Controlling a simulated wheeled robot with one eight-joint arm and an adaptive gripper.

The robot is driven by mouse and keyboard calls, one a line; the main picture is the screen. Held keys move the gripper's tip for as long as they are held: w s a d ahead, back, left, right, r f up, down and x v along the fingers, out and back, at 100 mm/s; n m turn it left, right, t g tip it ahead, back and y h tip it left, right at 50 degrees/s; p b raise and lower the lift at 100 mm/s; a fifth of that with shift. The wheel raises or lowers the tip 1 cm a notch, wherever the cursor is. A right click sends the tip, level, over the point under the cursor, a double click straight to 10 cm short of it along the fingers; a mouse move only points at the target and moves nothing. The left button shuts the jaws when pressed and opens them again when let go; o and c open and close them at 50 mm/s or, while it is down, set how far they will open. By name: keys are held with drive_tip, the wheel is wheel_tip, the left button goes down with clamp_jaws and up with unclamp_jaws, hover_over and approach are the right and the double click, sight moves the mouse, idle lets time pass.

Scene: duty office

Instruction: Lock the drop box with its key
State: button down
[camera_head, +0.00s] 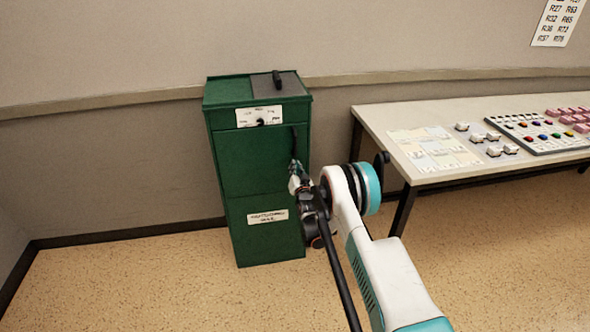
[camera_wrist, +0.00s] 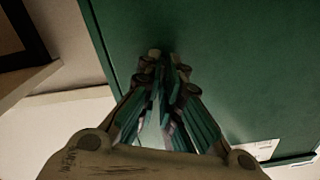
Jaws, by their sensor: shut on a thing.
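The green drop box (camera_head: 232,165) stands upright against the wall, with a grey panel and black grip on top. A white label plate (camera_head: 245,118) near its top front carries a small dark round spot (camera_head: 261,122), a lock or key too small to tell. A dark upright handle (camera_head: 294,138) is on the right of the upper front. My gripper (camera_head: 295,167) is at the lower end of this handle and appears shut on it. In the wrist view the fingers (camera_wrist: 165,65) converge close to the green front; the held part is mostly hidden. I see no loose key.
A table (camera_head: 372,122) to the right holds papers, small white blocks and a control panel (camera_head: 540,131) with coloured buttons. Its near leg stands right of the box. The floor (camera_head: 150,285) left and in front of the box is clear.

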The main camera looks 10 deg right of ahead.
drive_tip(key=shift+n, duration=2.2)
drive_tip(key=c, duration=1.8)
unclamp_jaws()
drive_tip(key=shift+s, duration=0.1)
drive_tip(key=s, duration=0.7)
drive_tip(key=shift+s, duration=0.2)
